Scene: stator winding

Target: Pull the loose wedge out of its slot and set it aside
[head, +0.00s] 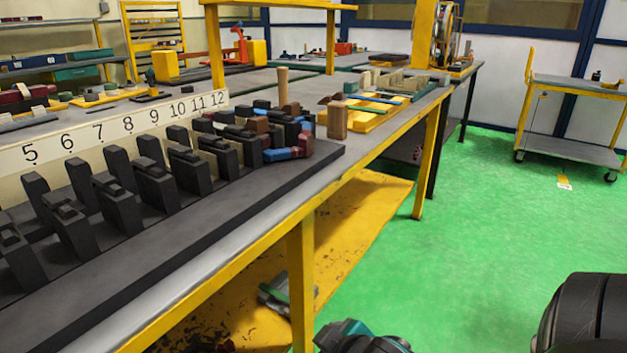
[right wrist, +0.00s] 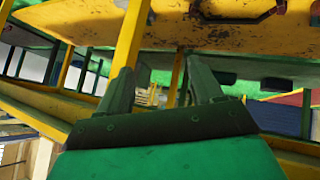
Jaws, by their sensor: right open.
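The stator (head: 130,245) is a long dark slab on the bench in the head view. Black upright blocks stand along it in rows beside a white strip numbered 5 to 12. Red-brown and blue coil pieces (head: 290,152) sit at its far end. I cannot tell which piece is the loose wedge. In the right wrist view my right gripper (right wrist: 162,88) is open, with two dark green fingers apart and nothing between them. It is low, near the yellow bench frame and shelf, away from the slots. My left gripper is not in view.
The bench's yellow edge rail and leg (head: 301,285) stand beside the stator, above a yellow lower shelf (head: 350,225). The green floor at right is open up to a trolley (head: 575,90).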

